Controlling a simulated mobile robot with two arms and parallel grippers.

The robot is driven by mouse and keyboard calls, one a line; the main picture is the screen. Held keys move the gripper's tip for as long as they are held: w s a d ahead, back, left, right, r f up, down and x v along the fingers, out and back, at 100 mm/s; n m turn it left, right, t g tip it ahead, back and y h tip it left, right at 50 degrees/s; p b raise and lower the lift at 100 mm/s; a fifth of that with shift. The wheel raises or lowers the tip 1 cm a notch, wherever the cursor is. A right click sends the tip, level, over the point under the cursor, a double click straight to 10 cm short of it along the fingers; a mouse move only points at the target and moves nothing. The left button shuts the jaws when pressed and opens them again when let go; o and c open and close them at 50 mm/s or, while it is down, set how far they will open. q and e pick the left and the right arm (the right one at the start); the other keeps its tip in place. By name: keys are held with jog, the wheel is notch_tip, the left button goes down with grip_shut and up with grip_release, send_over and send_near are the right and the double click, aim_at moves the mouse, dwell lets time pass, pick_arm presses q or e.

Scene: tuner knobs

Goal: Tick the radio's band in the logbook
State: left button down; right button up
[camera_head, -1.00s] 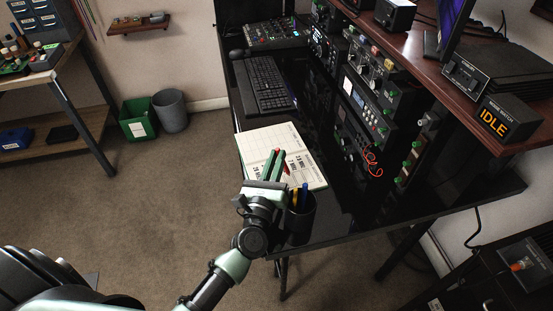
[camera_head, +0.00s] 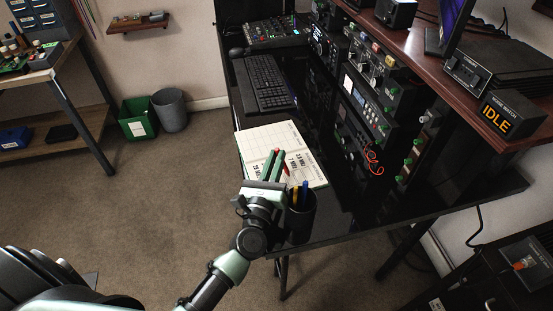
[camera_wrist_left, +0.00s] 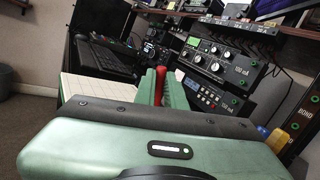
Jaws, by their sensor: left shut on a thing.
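The open logbook (camera_head: 262,138) lies on the black desk in the head view. Its near page carries printed band labels in MHz, partly covered by my left gripper (camera_head: 273,156). The gripper's green fingers are shut on a red pen (camera_head: 285,170), which also shows between the fingers in the left wrist view (camera_wrist_left: 159,86). I cannot tell whether the pen touches the page. The radio (camera_head: 366,108) stands in the rack right of the logbook, with a lit display, and also shows in the wrist view (camera_wrist_left: 205,97). My right gripper is not in view.
A dark pen cup (camera_head: 302,220) with blue and yellow pens stands close beside my left gripper at the desk's near edge. A keyboard (camera_head: 264,84) lies beyond the logbook. An IDLE sign (camera_head: 500,118) sits on the upper shelf. The desk right of the logbook is bare.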

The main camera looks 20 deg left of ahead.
pick_arm(q)
jog(key=shift+s+a+b, duration=0.1)
jog(key=shift+s+b, duration=0.2)
jog(key=shift+s, duration=0.15)
jog(key=shift+s+d+b, duration=0.15)
jog(key=shift+d+b, duration=0.2)
jog(key=shift+d, duration=0.25)
jog(key=shift+s+d+b, duration=0.15)
jog(key=shift+d+b, duration=0.15)
jog(key=shift+d, duration=0.3)
dwell(0.6)
notch_tip(320, 180, up, 6)
jog(key=p, duration=0.5)
dwell(0.4)
